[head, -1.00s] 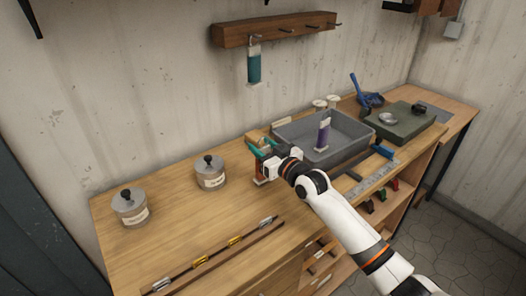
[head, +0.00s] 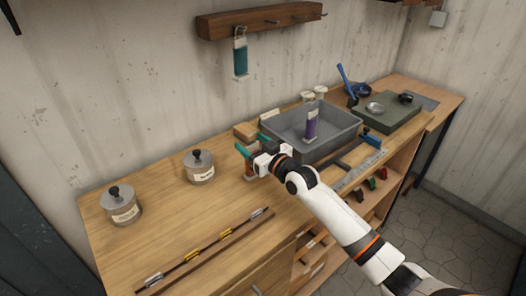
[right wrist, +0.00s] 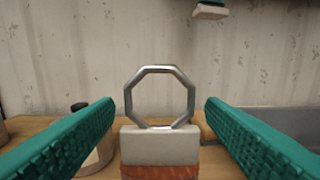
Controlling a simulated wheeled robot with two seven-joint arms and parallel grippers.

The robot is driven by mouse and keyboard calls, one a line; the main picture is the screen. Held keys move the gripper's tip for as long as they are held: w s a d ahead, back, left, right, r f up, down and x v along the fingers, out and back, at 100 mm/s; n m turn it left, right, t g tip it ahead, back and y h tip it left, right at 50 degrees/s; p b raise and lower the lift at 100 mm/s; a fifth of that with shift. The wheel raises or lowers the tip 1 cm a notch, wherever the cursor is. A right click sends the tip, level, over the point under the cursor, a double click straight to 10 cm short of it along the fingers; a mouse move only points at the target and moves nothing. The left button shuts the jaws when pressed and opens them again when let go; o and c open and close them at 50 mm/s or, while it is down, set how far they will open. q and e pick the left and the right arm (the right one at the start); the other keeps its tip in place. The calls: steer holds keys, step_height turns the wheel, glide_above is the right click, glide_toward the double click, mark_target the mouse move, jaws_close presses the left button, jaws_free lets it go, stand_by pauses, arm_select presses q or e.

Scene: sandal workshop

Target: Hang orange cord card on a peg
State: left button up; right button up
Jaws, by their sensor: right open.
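The orange cord card (right wrist: 160,172) stands upright in the right wrist view, with a pale top band and an eight-sided metal ring above it. In the head view it is mostly hidden behind my right gripper. My right gripper (head: 254,146) has open teal fingers, one on each side of the card with gaps between; they also show in the right wrist view (right wrist: 160,105). A wooden peg rail (head: 225,27) is on the wall above, with several dark pegs. A teal cord card (head: 240,58) hangs from its left end. My left gripper is not in view.
A grey tray (head: 345,131) right of my gripper holds a purple cord card (head: 311,124). Two lidded jars (head: 121,207) (head: 199,168) stand on the left of the bench (head: 165,225). A rod with metal clips lies at the front.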

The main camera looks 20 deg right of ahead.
steer(key=b+v, duration=0.1)
steer(key=v, duration=1)
steer(key=shift+s, duration=0.3)
steer(key=shift+d, duration=0.1)
